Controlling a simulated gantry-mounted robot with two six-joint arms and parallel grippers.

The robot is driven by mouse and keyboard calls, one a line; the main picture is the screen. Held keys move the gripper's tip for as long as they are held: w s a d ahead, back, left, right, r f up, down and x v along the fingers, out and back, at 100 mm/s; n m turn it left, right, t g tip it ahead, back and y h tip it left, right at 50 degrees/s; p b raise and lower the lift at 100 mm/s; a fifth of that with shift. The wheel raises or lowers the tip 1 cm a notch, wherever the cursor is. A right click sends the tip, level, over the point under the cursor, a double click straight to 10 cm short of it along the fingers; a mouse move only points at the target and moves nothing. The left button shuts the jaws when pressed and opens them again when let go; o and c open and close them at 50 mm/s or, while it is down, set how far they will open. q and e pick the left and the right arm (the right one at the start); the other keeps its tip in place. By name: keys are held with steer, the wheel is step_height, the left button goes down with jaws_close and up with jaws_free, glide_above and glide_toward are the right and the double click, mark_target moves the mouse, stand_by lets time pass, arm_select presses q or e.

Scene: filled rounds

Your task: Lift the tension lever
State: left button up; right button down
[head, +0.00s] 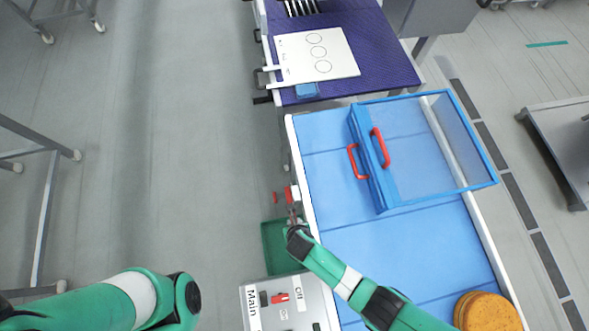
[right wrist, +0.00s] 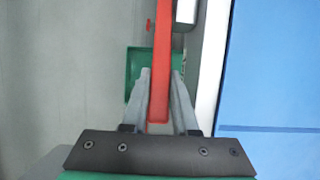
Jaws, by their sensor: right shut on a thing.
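The tension lever shows as a red bar (right wrist: 161,40) in the right wrist view, running from the top edge down between my fingers. In the head view a small red part of it (head: 288,193) shows beside the conveyor's left edge, just beyond my right gripper (head: 293,213). My right gripper (right wrist: 161,75) is shut on the red bar, with one finger on each side. The fingers hide part of the bar. My left arm is at the lower left of the head view, and its gripper is not in view.
A blue conveyor (head: 340,240) carries a blue-framed clear guard (head: 430,150) with red handles. A green tray (head: 272,262) lies below the gripper. A control box (head: 285,312) with a red switch stands near. Round orange-brown pieces (head: 490,312) are at lower right.

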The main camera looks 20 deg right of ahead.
stand_by(0.8)
steer(key=w+r+g+p, duration=0.1)
steer(key=r+p, duration=0.1)
steer(key=p, duration=0.1)
steer(key=shift+w+d+r+g, duration=0.15)
steer(key=shift+w+g, duration=0.15)
steer(key=shift+g, duration=0.2)
steer(key=shift+w+r+g, duration=0.15)
steer(key=shift+w+g, duration=0.05)
steer(key=shift+g, duration=0.1)
steer(key=shift+w+r+g+b, duration=0.15)
steer(key=shift+w+g+b, duration=0.15)
steer(key=shift+w+g, duration=0.15)
steer(key=shift+w+r+g+y, duration=0.1)
steer(key=shift+r+g+y, duration=0.2)
steer(key=shift+r+g, duration=0.1)
steer(key=c, duration=0.7)
jaws_free()
